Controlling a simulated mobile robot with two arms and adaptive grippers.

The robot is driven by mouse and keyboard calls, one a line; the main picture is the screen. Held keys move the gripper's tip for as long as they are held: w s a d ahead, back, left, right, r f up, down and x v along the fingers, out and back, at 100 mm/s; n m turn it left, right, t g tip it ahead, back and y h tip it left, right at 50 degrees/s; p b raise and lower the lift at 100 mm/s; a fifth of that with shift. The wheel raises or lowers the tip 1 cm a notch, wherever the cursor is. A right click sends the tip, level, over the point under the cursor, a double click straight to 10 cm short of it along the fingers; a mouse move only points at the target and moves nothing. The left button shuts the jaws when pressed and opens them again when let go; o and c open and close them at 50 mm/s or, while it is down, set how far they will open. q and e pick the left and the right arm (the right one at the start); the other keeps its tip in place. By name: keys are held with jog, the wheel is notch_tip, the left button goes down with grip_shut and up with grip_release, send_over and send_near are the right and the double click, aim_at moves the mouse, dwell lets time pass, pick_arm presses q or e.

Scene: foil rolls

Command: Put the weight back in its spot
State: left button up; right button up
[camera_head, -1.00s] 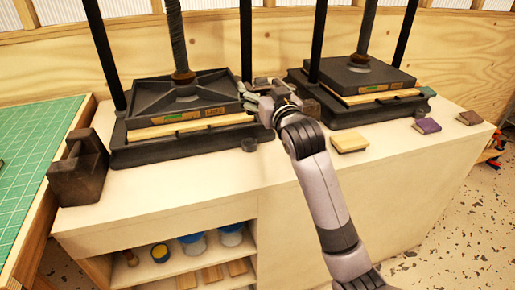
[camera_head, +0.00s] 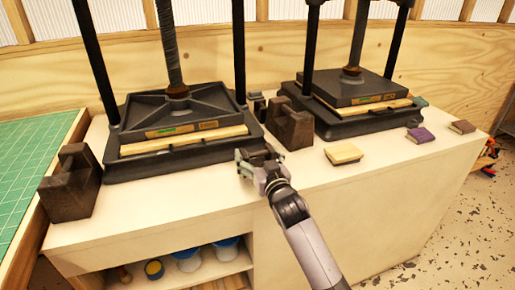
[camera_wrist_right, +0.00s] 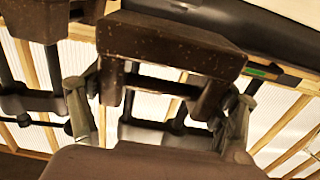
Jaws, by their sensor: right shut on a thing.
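Two dark brown weights with handles stand upright in the head view: one at the left end of the counter (camera_head: 62,200), one between the two presses (camera_head: 293,132). My right gripper (camera_head: 258,158) is low at the front right of the left press, at the front left of the middle weight. Dark material shows between its fingers, small and hard to make out. In the right wrist view a speckled brown weight (camera_wrist_right: 175,45) fills the space between the fingers of the right gripper (camera_wrist_right: 160,105). My left gripper is out of view.
The left press (camera_head: 130,172) and right press (camera_head: 345,128) stand on the pale counter (camera_head: 200,198). A green mat (camera_head: 35,150) is at far left.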

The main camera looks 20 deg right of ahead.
aim_at(258, 164)
jog(key=shift+f, duration=1.65)
jog(key=o, duration=1.5)
jog(key=shift+f, duration=0.4)
jog(key=o, duration=0.4)
jog(key=shift+s, duration=0.1)
jog(key=shift+s+r, duration=0.1)
jog(key=shift+r, duration=0.05)
